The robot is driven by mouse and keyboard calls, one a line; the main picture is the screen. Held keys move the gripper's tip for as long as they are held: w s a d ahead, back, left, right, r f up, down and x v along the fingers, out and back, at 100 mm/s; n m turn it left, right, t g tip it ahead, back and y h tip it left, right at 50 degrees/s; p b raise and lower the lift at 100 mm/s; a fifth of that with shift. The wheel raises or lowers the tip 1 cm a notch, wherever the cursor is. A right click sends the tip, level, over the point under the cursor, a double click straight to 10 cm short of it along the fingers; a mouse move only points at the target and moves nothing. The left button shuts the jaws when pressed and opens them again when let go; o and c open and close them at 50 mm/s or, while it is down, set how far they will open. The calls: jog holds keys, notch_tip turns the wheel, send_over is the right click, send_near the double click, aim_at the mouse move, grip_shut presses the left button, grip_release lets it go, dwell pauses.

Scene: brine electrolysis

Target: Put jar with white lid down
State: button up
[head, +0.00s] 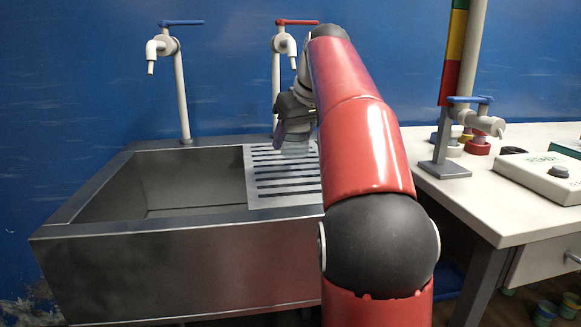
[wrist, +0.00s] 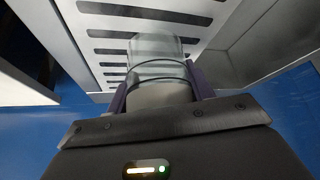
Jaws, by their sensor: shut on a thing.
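The jar with the white lid (wrist: 156,50) is between the two purple fingers of my gripper (wrist: 158,84). Its clear glass body points away from the wrist, and its pale lid end is nearest the palm. In the head view the jar (head: 295,149) shows as a small clear shape below my gripper (head: 284,132), partly hidden by my arm. It is over the slatted drainboard (head: 262,196) of the sink. I cannot tell whether the jar touches the slats.
The steel sink basin (head: 130,235) is open and empty to the left. Two taps, one with a blue handle (head: 182,22) and one with a red handle (head: 297,22), stand behind it. A white bench (head: 465,195) with a device (head: 545,177) is at the right.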

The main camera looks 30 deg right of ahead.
aim_at(303, 132)
jog(key=shift+f+b, duration=0.75)
jog(key=shift+f, duration=1.65)
jog(key=shift+f, duration=0.15)
jog(key=o, duration=1.1)
jog(key=shift+s+r, duration=0.1)
jog(key=shift+r, duration=0.25)
jog(key=p+v, duration=0.3)
jog(key=v, duration=0.8)
jog(key=shift+s+r, duration=0.15)
jog(key=shift+r, duration=0.15)
